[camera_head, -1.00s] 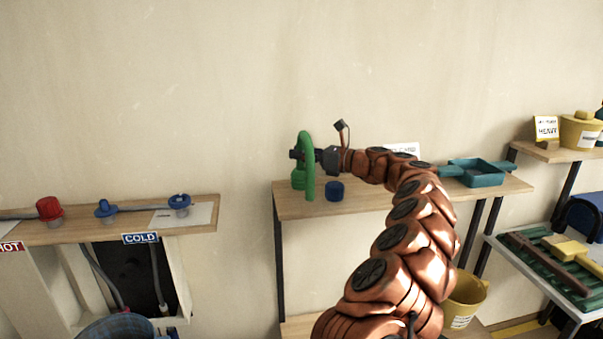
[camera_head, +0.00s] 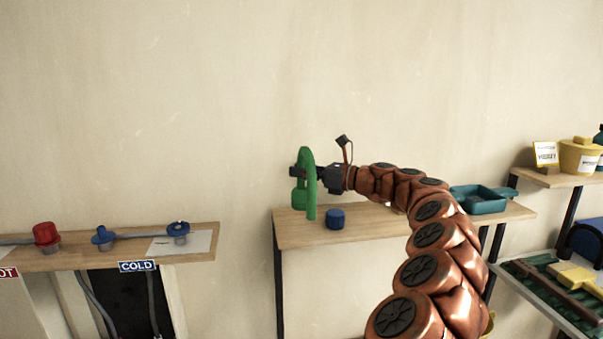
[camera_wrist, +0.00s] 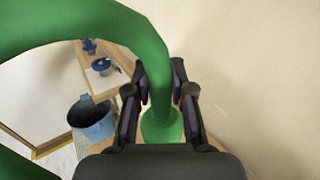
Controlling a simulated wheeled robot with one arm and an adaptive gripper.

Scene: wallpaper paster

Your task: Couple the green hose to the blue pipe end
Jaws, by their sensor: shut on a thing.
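The green hose (camera_head: 309,185) is a curved loop with a thicker end, held in the air in front of the wall at the middle shelf's left end. My gripper (camera_head: 301,174) is shut on it. In the wrist view, the hose (camera_wrist: 158,122) passes down between the two fingers of my gripper (camera_wrist: 160,105). A blue pipe end (camera_head: 178,230) stands on the left shelf, over a white sheet, well left of the hose. It also shows in the wrist view (camera_wrist: 103,65), small and partly beside the hose's curve. The hose's open mouth cannot be made out.
A blue valve (camera_head: 103,237) and red valve (camera_head: 45,234) stand left of the pipe end, above a COLD sign (camera_head: 138,266). A gap separates the shelves. A blue bucket (camera_wrist: 93,122) stands below.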

